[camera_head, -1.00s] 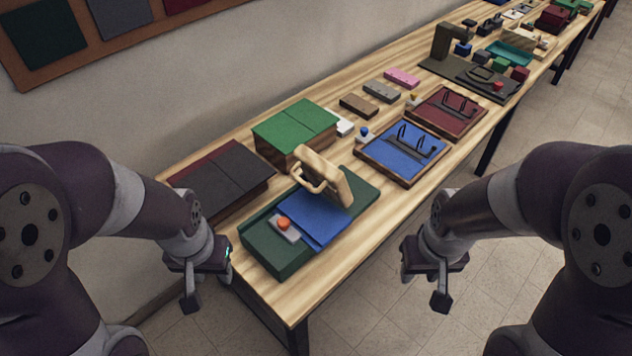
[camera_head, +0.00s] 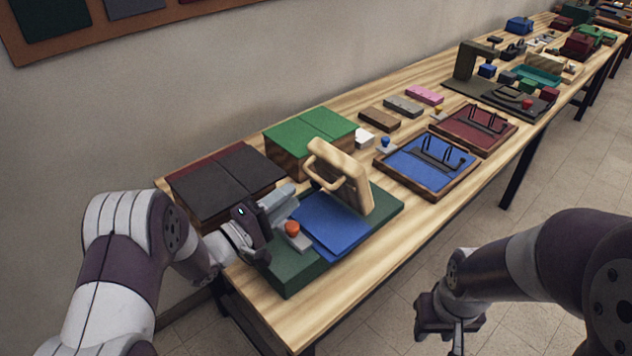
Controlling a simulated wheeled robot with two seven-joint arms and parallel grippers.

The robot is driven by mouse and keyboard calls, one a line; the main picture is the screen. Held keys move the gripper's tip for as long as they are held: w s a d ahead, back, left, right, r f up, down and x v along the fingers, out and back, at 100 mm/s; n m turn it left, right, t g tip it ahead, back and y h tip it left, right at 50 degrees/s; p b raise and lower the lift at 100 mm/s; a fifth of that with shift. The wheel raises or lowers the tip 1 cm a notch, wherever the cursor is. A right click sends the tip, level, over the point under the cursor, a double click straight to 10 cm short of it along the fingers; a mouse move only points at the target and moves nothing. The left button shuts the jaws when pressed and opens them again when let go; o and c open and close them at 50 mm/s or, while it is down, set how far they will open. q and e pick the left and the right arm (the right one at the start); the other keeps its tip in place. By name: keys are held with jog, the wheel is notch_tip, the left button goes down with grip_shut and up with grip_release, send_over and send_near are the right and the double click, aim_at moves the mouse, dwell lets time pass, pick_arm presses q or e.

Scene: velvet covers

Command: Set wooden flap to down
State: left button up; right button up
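The wooden flap (camera_head: 354,178) stands raised, near upright and leaning slightly, on a dark green base (camera_head: 385,205) with a blue pad (camera_head: 330,224). A pale wooden loop handle (camera_head: 318,160) sticks out from the flap's left face. My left gripper (camera_head: 284,204) is over the left end of the base, beside an orange-red button (camera_head: 292,228). It points toward the handle and is apart from it. Its fingers overlap in view, so its opening is unclear. My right gripper (camera_head: 455,325) hangs off the table's front side, away from the flap; its opening is unclear.
A green-topped box (camera_head: 310,128) stands close behind the flap. A dark grey and red cover (camera_head: 225,180) lies behind my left gripper. A blue tray (camera_head: 430,165) with black handles lies to the right. Bare tabletop (camera_head: 400,215) runs along the front edge.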

aim_at(316, 175)
pick_arm(q)
jog(key=x, duration=0.8)
jog(key=shift+w+d, duration=0.25)
grip_shut()
